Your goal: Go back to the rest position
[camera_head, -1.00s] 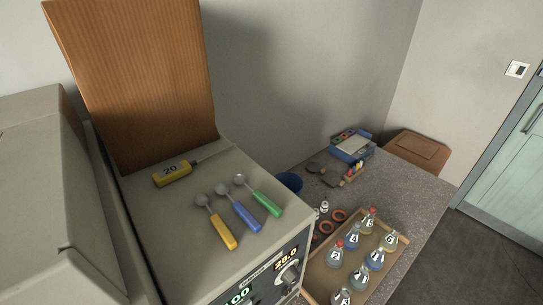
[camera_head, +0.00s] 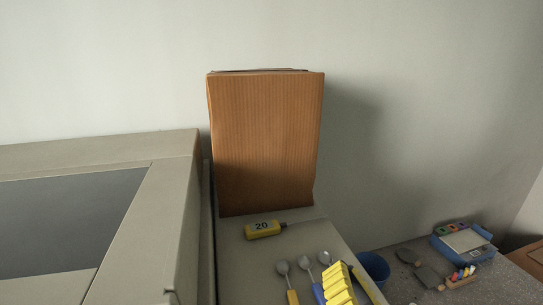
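A yellow ridged part (camera_head: 340,286) rises from the bottom edge of the head view, in front of the spoons. It looks like part of my gripper, with a thinner yellow and dark strip just right of it. The rest is cut off by the frame, so I cannot tell whether the gripper is open or shut, or whether it holds anything. The yellow-handled spoon (camera_head: 292,297) and blue-handled spoon (camera_head: 318,293) lie on the beige instrument top (camera_head: 250,265). A third spoon's bowl (camera_head: 325,257) shows beside them, its handle hidden.
A tall wooden block (camera_head: 265,145) stands at the back of the instrument top, with a yellow tool marked 20 (camera_head: 263,230) before it. A large beige machine (camera_head: 170,200) is at the left. A blue cup (camera_head: 374,266) and blue-framed device (camera_head: 464,243) are on the right bench.

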